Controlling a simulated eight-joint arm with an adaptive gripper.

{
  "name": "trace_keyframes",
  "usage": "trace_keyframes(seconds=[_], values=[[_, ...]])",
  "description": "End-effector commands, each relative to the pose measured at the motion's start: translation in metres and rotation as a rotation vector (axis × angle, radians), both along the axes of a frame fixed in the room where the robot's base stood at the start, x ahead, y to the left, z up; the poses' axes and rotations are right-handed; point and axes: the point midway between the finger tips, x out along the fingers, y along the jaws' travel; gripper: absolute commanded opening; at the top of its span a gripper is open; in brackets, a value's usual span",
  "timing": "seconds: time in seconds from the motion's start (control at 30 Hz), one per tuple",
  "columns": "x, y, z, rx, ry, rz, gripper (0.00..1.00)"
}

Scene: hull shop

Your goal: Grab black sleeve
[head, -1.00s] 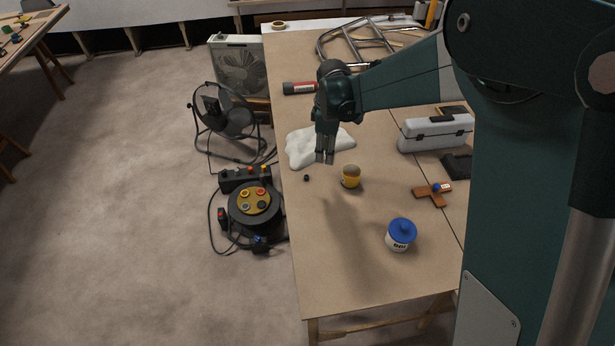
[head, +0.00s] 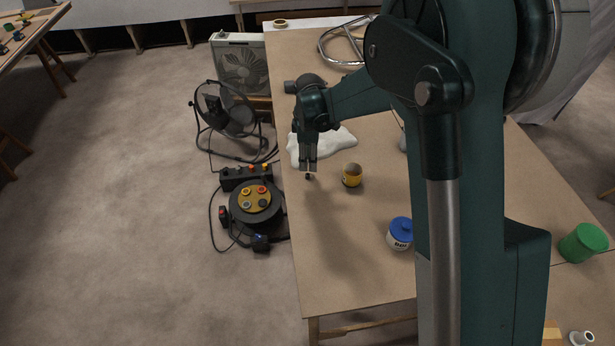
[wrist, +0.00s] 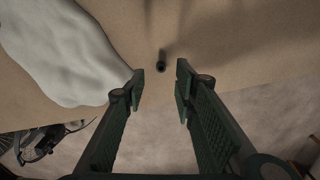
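The black sleeve (wrist: 161,67) is a small dark hollow cylinder on the tan table, near its left edge. In the wrist view it lies just beyond my fingertips, in line with the gap between them. In the head view the sleeve (head: 308,177) shows only as a small dark spot directly under my fingertips. My gripper (head: 309,168) points down above it. In the wrist view my gripper (wrist: 159,82) is open, with nothing between its fingers.
A white lumpy cloth (head: 335,142) lies right behind my gripper. The table's left edge is close. A cable reel (head: 253,205) stands on the floor.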

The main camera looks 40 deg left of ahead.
Motion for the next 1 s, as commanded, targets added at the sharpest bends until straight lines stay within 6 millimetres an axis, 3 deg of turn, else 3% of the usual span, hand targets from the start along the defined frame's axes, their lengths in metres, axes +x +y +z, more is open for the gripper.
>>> trace_keyframes(seconds=[0.2,0.67,1.0], values=[[0.000,0.000,-0.016,0.000,0.000,0.000,0.28],[-0.001,0.001,-0.022,0.000,0.000,0.000,0.28],[-0.004,0.003,-0.057,0.000,0.000,0.000,0.28]])
